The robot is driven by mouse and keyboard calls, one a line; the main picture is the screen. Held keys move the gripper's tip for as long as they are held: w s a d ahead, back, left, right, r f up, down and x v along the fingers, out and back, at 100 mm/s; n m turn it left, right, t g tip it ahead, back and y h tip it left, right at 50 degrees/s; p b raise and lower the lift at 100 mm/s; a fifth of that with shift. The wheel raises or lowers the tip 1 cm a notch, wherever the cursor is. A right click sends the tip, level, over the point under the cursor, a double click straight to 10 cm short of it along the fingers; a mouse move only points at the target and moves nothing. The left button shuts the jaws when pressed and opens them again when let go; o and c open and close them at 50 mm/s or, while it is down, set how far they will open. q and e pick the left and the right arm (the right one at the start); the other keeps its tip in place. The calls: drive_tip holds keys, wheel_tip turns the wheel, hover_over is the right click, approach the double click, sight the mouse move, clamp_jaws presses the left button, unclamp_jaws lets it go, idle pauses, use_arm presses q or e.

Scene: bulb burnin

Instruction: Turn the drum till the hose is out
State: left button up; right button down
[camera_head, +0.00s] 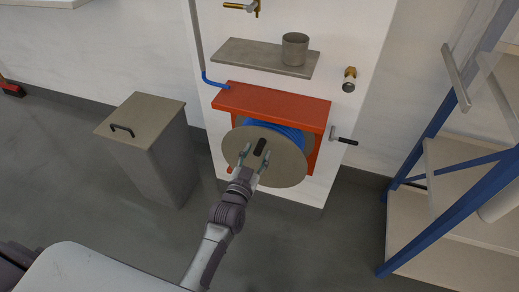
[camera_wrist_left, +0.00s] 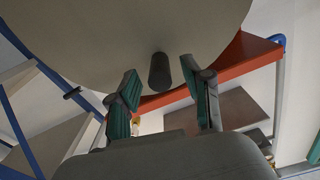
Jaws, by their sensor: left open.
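The hose drum (camera_head: 282,172) is a round beige disc under a red-orange housing (camera_head: 270,104) on a white wall panel. Blue hose (camera_head: 278,134) is wound behind the disc, and a length of blue hose (camera_head: 214,84) runs from the housing's left end up to a grey pipe. A dark handle (camera_head: 260,147) stands out from the disc, above its middle. My left gripper (camera_head: 254,160) is open in front of the disc. In the left wrist view the handle (camera_wrist_left: 160,71) lies beyond and between the open fingers (camera_wrist_left: 167,95), with no contact visible. My right gripper is not in view.
A lidded bin (camera_head: 150,145) stands left of the panel. A small crank with a black grip (camera_head: 346,141) sticks out right of the housing. A shelf (camera_head: 265,56) with a metal cup (camera_head: 295,49) is above. A blue-framed rack (camera_head: 430,140) stands at right.

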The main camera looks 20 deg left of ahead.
use_arm(q)
drive_tip(key=shift+w, duration=1.35)
clamp_jaws()
